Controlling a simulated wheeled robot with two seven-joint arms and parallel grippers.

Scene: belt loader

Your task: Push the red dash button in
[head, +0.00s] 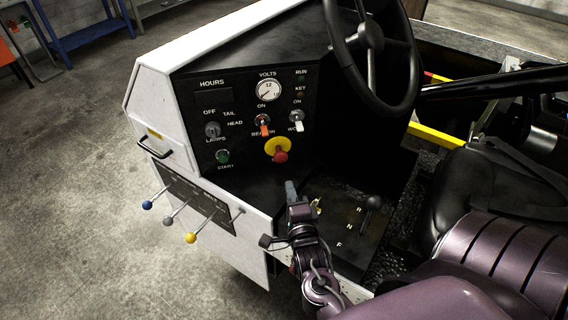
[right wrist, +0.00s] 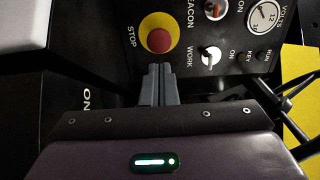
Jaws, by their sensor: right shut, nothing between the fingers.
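The red dash button (head: 280,156) is a red mushroom knob on a yellow round plate (head: 272,146), low on the black dash panel. In the right wrist view the red button (right wrist: 159,41) shows just beyond the fingertips, with STOP lettered beside its yellow plate. My right gripper (head: 290,186) is shut and empty, below and slightly right of the button in the head view. In the right wrist view its closed fingers (right wrist: 160,70) point at the button's lower edge; I cannot tell whether they touch it. My left gripper is not in view.
The orange BEACON switch (head: 264,130) and white WORK switch (head: 297,123) sit above the button. The green START button (head: 223,156) is to its left. The steering wheel (head: 371,40), gear lever (head: 372,203) and black seat (head: 480,190) are to the right. Coloured-knob levers (head: 191,237) stick out at lower left.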

